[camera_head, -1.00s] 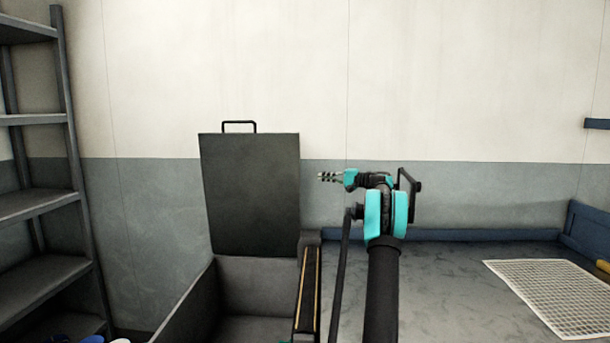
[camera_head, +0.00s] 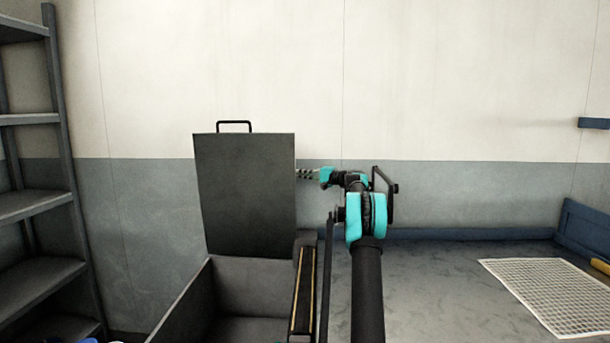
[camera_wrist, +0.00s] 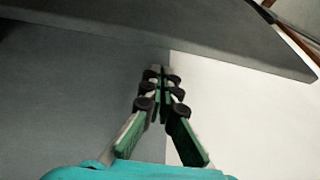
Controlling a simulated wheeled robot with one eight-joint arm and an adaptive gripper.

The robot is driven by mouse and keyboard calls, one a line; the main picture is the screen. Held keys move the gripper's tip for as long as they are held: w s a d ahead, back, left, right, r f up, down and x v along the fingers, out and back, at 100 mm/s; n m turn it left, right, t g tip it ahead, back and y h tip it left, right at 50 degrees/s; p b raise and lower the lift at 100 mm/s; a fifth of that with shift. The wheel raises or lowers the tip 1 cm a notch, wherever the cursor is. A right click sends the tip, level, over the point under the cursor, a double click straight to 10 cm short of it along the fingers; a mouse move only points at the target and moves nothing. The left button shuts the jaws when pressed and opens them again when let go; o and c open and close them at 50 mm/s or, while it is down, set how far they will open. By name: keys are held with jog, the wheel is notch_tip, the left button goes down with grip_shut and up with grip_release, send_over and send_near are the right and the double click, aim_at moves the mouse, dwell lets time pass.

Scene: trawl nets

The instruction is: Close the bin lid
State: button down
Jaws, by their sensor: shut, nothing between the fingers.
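The bin (camera_head: 180,305) is a dark grey open box at the bottom, left of centre. Its lid (camera_head: 245,195) stands upright at the back, fully open, with a black handle (camera_head: 235,123) on its top edge. My gripper (camera_head: 299,173) is shut and empty at the lid's right edge. In the head view its tips seem partly hidden behind that edge. In the wrist view the shut fingers (camera_wrist: 162,72) point toward the wall, and the lid (camera_wrist: 190,35) spans the top as a dark slab. I cannot tell whether they touch.
A grey shelf rack (camera_head: 35,205) stands at the left. A worktop (camera_head: 440,290) lies to the right, with a white mesh net (camera_head: 555,295) on it and a blue rim behind. The wall is close behind the lid.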

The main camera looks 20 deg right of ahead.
jog(key=shift+s+a+f, duration=0.1)
jog(key=shift+s+a, duration=0.1)
jog(key=shift+s, duration=0.35)
jog(key=shift+s+a, duration=0.2)
jog(key=shift+s, duration=0.3)
jog(key=shift+s, duration=0.15)
